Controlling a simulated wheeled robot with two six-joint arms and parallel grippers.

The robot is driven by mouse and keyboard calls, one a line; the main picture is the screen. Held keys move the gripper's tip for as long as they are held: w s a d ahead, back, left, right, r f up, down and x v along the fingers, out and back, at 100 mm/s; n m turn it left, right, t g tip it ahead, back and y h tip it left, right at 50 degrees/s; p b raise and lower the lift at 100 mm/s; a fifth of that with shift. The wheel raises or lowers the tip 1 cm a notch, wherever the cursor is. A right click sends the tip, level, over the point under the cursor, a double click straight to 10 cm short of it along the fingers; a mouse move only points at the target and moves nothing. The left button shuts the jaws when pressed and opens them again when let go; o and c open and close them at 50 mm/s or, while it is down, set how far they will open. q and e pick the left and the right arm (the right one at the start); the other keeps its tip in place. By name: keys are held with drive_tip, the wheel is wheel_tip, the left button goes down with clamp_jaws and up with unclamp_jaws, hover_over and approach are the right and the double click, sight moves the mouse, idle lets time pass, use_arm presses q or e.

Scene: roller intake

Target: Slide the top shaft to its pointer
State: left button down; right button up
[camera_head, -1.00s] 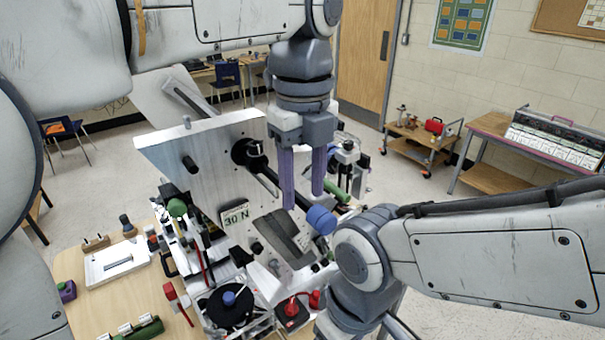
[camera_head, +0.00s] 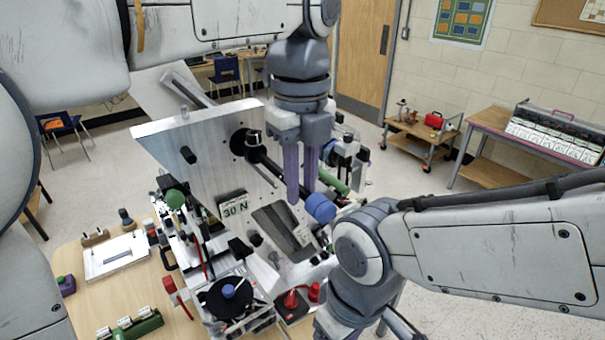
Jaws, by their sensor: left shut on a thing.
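A silver machine with an upright plate (camera_head: 215,145) stands on the bench. A dark shaft (camera_head: 268,172) runs from the black collar on the plate towards a blue round end (camera_head: 320,208). I take this as the top shaft. My left gripper (camera_head: 301,195) points down from above with its purple fingers shut on the shaft close to the blue end. The fingers hide the shaft at the grip. I cannot make out the pointer. My right arm (camera_head: 470,245) comes in from the right, and its gripper is not in view.
A "30 N" label (camera_head: 233,208) sits low on the plate. A green roller (camera_head: 333,182) is just behind the fingers. A black disc (camera_head: 229,297) and a red knob (camera_head: 291,299) are at the front. A white tray (camera_head: 116,256) lies on the bench at left.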

use_arm(q)
drive_tip(key=shift+w+a+p, duration=0.45)
drive_tip(key=shift+w+a, duration=0.45)
drive_tip(key=shift+w, duration=0.3)
idle(0.3)
drive_tip(key=c, duration=0.8)
unclamp_jaws()
wheel_tip(320, 180, up, 8)
drive_tip(key=p, duration=0.8)
drive_tip(key=shift+r, duration=0.1)
drive_tip(key=shift+s+d, duration=0.1)
